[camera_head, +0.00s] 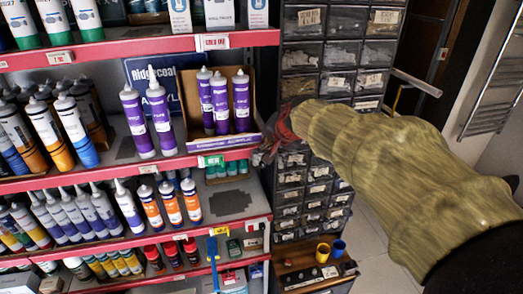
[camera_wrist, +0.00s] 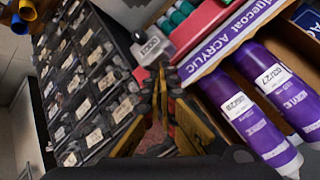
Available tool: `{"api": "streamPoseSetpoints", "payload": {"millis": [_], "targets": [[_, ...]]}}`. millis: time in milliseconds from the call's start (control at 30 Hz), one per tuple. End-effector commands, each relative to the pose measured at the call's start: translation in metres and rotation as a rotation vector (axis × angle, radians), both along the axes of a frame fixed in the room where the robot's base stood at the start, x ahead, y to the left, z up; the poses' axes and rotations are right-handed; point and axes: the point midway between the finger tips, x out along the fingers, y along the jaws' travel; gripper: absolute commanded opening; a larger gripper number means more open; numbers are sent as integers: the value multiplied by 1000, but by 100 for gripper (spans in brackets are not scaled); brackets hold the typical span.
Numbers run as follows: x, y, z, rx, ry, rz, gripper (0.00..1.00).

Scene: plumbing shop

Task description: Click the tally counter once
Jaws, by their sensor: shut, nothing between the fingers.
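A small grey-white device with a number window, which looks like the tally counter (camera_wrist: 152,44), shows in the wrist view just beyond my fingertips, at the end of the red shelf edge. My gripper (camera_wrist: 158,82) is shut and empty, with its yellow-and-black fingers together. Its tips appear just short of the device; I cannot tell whether they touch it. In the head view my gripper (camera_head: 266,148) is at the right end of the middle shelf, beside the open cardboard box. The counter is not clearly visible there, as my gripper and arm cover much of that spot.
Purple tubes (camera_wrist: 262,128) in a cardboard box (camera_head: 256,98) stand close beside my gripper. A drawer cabinet (camera_head: 330,55) rises behind and right of the shelf. Shelves with more tubes fill the left. Yellow and blue cups (camera_head: 323,252) stand low on a wooden surface.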

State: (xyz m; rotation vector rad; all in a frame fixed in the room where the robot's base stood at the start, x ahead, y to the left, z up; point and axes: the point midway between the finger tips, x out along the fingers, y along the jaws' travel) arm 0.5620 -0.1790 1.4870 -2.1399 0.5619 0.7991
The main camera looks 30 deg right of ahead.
Motion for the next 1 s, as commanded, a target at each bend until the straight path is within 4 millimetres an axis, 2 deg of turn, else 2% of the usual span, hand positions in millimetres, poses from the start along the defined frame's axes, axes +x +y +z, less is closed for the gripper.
{"api": "streamPoseSetpoints", "payload": {"millis": [167,500,867,1000], "targets": [[0,0,2,0,1,0,0],[0,0,19,1,1,1,0],[0,0,20,1,1,1,0],[0,0,28,0,0,0,0]]}}
